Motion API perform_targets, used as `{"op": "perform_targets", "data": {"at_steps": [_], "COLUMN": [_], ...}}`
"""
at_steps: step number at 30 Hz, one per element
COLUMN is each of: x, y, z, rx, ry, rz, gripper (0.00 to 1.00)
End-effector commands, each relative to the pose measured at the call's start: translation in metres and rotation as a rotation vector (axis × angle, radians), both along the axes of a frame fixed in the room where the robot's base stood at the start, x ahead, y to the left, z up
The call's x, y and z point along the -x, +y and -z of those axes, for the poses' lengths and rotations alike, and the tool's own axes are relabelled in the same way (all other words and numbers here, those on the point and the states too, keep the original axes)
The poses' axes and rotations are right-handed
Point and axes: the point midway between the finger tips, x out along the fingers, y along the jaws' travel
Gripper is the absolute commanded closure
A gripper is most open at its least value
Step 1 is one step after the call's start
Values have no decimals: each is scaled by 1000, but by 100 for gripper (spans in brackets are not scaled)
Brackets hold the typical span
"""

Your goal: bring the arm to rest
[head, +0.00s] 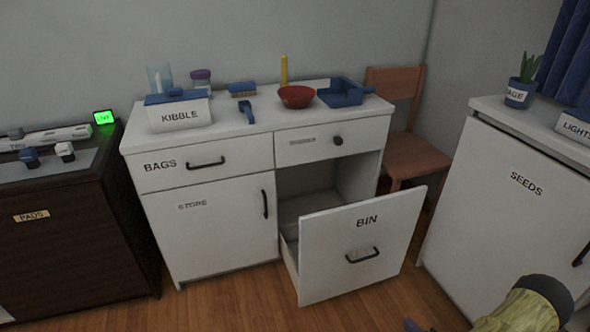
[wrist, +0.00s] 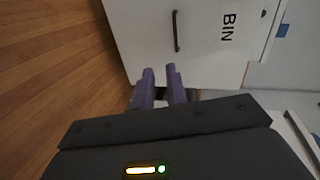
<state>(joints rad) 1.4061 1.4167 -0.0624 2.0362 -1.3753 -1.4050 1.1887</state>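My gripper (wrist: 160,82) shows in the wrist view as two purple fingers with a gap between them and nothing held. It is open and apart from the BIN drawer front (wrist: 203,45), whose dark handle (wrist: 176,31) lies beyond the fingertips. In the head view part of my arm (head: 527,305) shows at the bottom right, and most of my gripper is out of frame. The BIN drawer (head: 350,250) is pulled well out of the white cabinet and stands open.
The white cabinet (head: 228,152) bears a KIBBLE box (head: 180,113), a red bowl (head: 296,97) and a blue tray (head: 343,93). The SEEDS cabinet (head: 500,205) stands at the right. A wooden chair (head: 410,158) is behind. Wooden floor (head: 225,300) is clear at the front left.

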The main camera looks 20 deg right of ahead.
Motion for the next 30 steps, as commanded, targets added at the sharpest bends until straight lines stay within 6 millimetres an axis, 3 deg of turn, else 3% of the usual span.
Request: {"op": "perform_targets", "data": {"at_steps": [11, 17, 23, 30], "x": [-44, -85, -129, -160], "y": [-8, -6, 15, 67], "z": [-19, -46, -89, -147], "rx": [207, 404, 629, 841], "ry": [175, 325, 495, 656], "rz": [-96, -192, -308, -450], "gripper": [85, 85, 85, 85]}}
